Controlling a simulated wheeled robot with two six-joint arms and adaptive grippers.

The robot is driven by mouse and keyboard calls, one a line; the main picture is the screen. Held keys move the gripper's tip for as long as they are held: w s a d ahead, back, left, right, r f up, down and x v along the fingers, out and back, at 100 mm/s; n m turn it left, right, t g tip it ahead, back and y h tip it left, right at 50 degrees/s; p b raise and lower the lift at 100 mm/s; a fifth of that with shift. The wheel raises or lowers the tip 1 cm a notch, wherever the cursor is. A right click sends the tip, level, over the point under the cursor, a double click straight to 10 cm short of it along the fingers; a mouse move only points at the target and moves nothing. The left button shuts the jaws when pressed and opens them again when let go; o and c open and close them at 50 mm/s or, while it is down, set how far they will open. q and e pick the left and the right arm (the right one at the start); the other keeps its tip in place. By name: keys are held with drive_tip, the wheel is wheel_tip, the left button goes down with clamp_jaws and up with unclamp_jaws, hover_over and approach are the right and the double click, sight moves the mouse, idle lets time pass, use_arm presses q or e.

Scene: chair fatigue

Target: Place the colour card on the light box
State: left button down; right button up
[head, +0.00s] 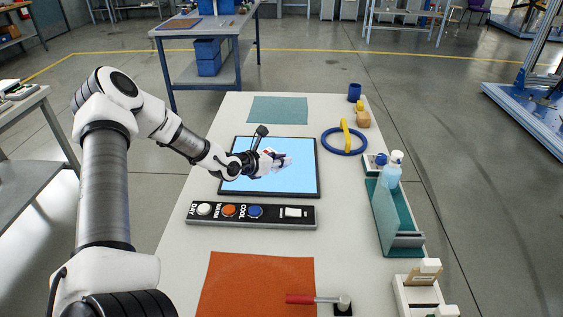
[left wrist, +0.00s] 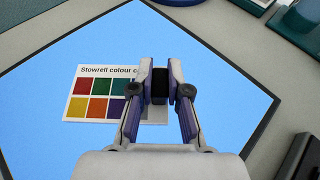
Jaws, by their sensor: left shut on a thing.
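The light box (head: 300,185) is a black-framed panel with a lit blue face on the table. Its blue face (left wrist: 40,120) fills most of the left wrist view. The colour card (left wrist: 98,93) is white with coloured squares and the words "Stowrell colour". It appears over the light box face; I cannot tell whether it touches it. My left gripper (head: 284,161) is over the light box, and in the left wrist view its fingers (left wrist: 159,90) are shut on a dark block at the card. The fingers hide the card's right part. My right gripper is not in view.
In front of the box is a black button panel (head: 250,222) with white, orange and blue buttons. An orange mat (head: 245,280) and red-handled hammer (head: 310,299) lie nearer. A blue ring (head: 328,149), bottles (head: 391,172) and green holder (head: 392,225) stand right. A teal mat (head: 278,110) lies behind.

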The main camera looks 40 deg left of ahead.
use_arm(q)
drive_tip(key=shift+f, duration=0.15)
drive_tip(key=c, duration=1.1)
unclamp_jaws()
drive_tip(key=shift+c, duration=0.2)
drive_tip(key=shift+s+r, duration=0.15)
drive_tip(key=shift+r, duration=0.25)
drive_tip(key=p+v, duration=1.1)
drive_tip(key=p, duration=0.2)
drive_tip(key=shift+r+p, duration=0.2)
drive_tip(key=shift+p, duration=0.1)
drive_tip(key=shift+s, duration=0.25)
drive_tip(key=shift+s+f, duration=0.15)
drive_tip(key=shift+f, duration=0.15)
